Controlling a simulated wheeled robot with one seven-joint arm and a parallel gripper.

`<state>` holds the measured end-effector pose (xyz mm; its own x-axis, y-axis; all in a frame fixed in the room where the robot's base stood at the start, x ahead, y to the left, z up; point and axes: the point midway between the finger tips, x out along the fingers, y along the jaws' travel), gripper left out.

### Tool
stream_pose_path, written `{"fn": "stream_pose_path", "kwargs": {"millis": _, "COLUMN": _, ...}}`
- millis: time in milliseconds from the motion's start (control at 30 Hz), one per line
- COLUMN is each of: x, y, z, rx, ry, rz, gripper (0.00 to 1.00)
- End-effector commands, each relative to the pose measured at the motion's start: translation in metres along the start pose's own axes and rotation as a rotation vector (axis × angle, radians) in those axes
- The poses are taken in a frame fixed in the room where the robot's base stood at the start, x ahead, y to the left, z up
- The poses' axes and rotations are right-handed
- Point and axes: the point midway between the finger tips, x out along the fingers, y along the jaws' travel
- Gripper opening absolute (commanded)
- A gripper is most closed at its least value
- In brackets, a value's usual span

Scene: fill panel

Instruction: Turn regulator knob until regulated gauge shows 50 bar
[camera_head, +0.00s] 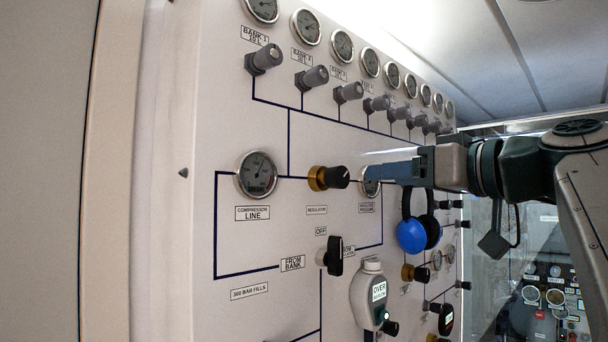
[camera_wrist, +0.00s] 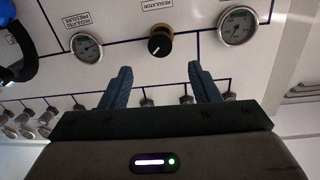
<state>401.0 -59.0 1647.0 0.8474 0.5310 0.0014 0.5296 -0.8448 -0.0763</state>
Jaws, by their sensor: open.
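The regulator knob (camera_head: 329,178) is black with a brass base and sticks out from the white panel; it also shows in the wrist view (camera_wrist: 160,42). The regulated pressure gauge (camera_head: 370,186) is partly hidden behind my gripper in the head view; in the wrist view the gauge (camera_wrist: 86,47) is clear, but its reading is too small to tell. My gripper (camera_head: 366,172) is open and empty. In the wrist view its blue fingers (camera_wrist: 157,70) are spread apart, with the knob beyond the gap between them. The fingers appear apart from the knob.
The compressor line gauge (camera_head: 256,175) is left of the knob. A black selector (camera_head: 333,256) marked OFF sits below it. Blue ear defenders (camera_head: 412,235) hang under my gripper. A row of bank valves (camera_head: 312,77) and gauges runs above. A grey-white device (camera_head: 371,295) protrudes lower down.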

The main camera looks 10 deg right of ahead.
Motion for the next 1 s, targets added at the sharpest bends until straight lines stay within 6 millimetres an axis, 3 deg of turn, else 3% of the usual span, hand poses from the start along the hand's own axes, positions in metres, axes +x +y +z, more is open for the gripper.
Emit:
{"fn": "stream_pose_path", "kwargs": {"millis": 300, "x": 0.065, "y": 0.0, "z": -0.003, "rx": 0.001, "ry": -0.002, "rz": 0.0, "gripper": 0.56}}
{"fn": "stream_pose_path", "kwargs": {"millis": 500, "x": 0.092, "y": 0.0, "z": -0.002, "rx": 0.0, "ry": -0.002, "rz": 0.0, "gripper": 0.56}}
{"fn": "stream_pose_path", "kwargs": {"millis": 933, "x": 0.102, "y": 0.0, "z": 0.0, "rx": 0.0, "ry": -0.001, "rz": 0.001, "gripper": 0.56}}
{"fn": "stream_pose_path", "kwargs": {"millis": 1000, "x": 0.102, "y": 0.0, "z": 0.0, "rx": 0.0, "ry": -0.001, "rz": 0.001, "gripper": 0.39}}
